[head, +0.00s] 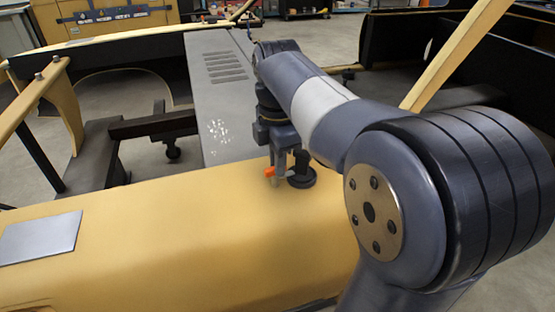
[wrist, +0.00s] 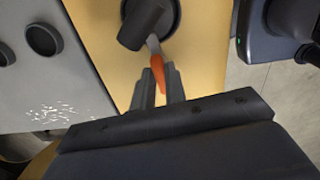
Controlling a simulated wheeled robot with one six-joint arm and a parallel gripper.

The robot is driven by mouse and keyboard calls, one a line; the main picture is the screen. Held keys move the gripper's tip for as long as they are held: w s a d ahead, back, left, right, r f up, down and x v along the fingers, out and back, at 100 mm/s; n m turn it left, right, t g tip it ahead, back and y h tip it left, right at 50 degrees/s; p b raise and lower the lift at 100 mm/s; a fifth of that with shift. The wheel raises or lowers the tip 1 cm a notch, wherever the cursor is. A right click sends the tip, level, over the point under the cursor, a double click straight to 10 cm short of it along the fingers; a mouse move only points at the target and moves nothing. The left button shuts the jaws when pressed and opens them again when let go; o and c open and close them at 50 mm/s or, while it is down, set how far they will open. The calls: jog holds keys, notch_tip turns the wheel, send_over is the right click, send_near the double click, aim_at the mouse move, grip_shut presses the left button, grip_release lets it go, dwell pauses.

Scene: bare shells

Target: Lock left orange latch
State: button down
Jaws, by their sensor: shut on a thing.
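The orange latch (head: 269,172) sits by a round black base on the yellow surface, at the end of my arm in the head view. In the wrist view, the orange latch (wrist: 158,78) is a small tapered handle on a thin grey stem, which leads up to a black cylindrical knob (wrist: 145,22) on a round black base. My gripper (wrist: 158,82) has its two dark fingers on either side of the orange handle and is shut on it. In the head view, my gripper (head: 279,172) points down at the latch; its fingertips are partly hard to make out.
A wide yellow panel (head: 170,240) fills the front, with a flat grey plate (head: 40,238) at left. A grey slotted panel (head: 225,90) with white specks lies behind. Dark frames and yellow beams (head: 455,55) stand around. Two dark round discs (wrist: 42,40) show on the grey panel.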

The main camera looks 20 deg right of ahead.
jog(key=shift+r+m+p, duration=0.2)
jog(key=shift+m+p, duration=0.3)
jog(key=shift+p, duration=0.3)
jog(key=shift+f+m, duration=0.2)
jog(key=shift+m, duration=0.2)
jog(key=c, duration=1.4)
grip_release()
jog(key=shift+c, duration=0.2)
notch_tip(320, 180, up, 11)
jog(key=p, duration=0.1)
